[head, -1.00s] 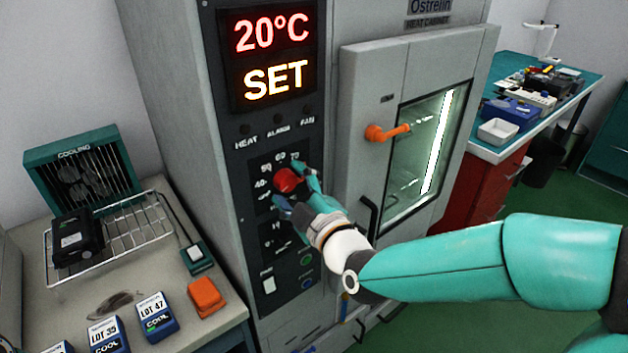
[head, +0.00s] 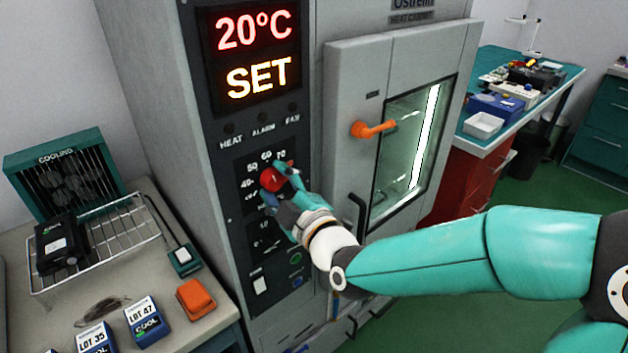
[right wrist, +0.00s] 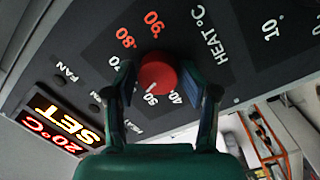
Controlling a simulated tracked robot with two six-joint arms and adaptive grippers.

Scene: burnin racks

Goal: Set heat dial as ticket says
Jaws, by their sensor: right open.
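The red heat dial (head: 269,181) is on the dark control panel of the heat cabinet, with numbers around it. In the right wrist view the dial (right wrist: 157,72) lies between the fingers of my right gripper (right wrist: 163,88), which are open and stand apart on either side. A white mark on the dial points roughly toward the number beside the 40, which looks like 50. In the head view my right gripper (head: 280,184) partly covers the dial. The display (head: 253,52) reads 20°C and SET. I cannot make out a ticket. My left gripper is not in view.
The cabinet door with its orange handle (head: 372,129) is right of the panel. At the left, a bench holds a cooling unit (head: 62,165), a wire rack (head: 125,232), an orange block (head: 196,299) and lot-labelled devices (head: 147,317). A teal workbench stands behind at the right.

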